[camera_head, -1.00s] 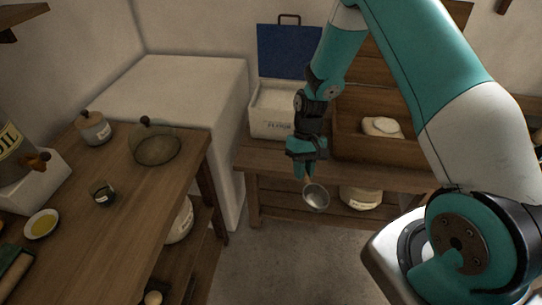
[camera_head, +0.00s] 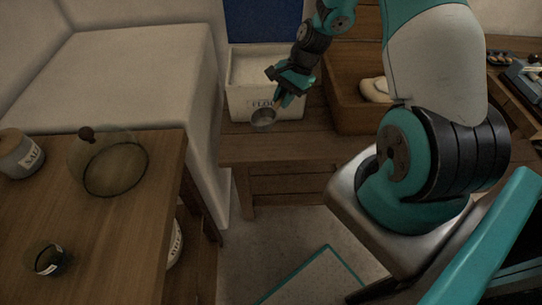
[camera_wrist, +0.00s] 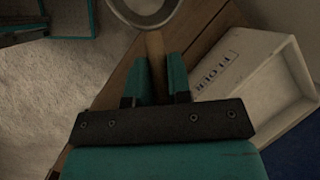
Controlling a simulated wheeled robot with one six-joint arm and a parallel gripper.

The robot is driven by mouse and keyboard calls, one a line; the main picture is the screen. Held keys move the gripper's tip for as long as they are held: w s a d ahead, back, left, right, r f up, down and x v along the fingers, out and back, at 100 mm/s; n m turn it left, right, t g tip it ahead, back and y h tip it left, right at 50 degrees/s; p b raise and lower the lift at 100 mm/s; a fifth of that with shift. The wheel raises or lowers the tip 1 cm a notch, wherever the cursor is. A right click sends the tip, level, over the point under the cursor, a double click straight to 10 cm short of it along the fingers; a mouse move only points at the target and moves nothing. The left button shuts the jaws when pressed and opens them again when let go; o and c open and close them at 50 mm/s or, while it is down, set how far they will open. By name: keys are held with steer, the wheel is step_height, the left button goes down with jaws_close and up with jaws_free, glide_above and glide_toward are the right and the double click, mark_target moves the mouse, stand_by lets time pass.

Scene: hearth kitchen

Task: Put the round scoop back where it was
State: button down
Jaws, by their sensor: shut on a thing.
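The round scoop (camera_head: 262,117) has a grey metal bowl and a wooden handle. My gripper (camera_head: 283,95) is shut on its handle and holds it in front of the white flour box. In the wrist view the handle runs between the two teal fingers of my gripper (camera_wrist: 164,75), and the scoop bowl (camera_wrist: 147,8) is cut off by the top edge. The flour box (camera_head: 240,98) stands on the wooden bench with its blue lid (camera_head: 265,22) raised and pale contents showing. The box (camera_wrist: 262,80) is to the right of the fingers in the wrist view.
A wooden bin (camera_head: 345,118) with a pale lump (camera_head: 374,88) stands right of the box. The left wooden table (camera_head: 120,220) holds a glass dome (camera_head: 115,175), a salt jar (camera_head: 18,160) and a small dark cup (camera_head: 47,260). A white block (camera_head: 120,80) stands behind it.

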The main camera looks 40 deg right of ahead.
steer(key=d+f+m+t+h+b, duration=0.2)
steer(key=d+f+m+t+b, duration=0.15)
steer(key=d+m, duration=0.45)
steer(key=shift+m, duration=0.7)
steer(key=f, duration=1.2)
steer(key=a+f+b, duration=0.1)
steer(key=f, duration=0.6)
steer(key=c, duration=1.1)
jaws_free()
steer(key=shift+o, duration=0.2)
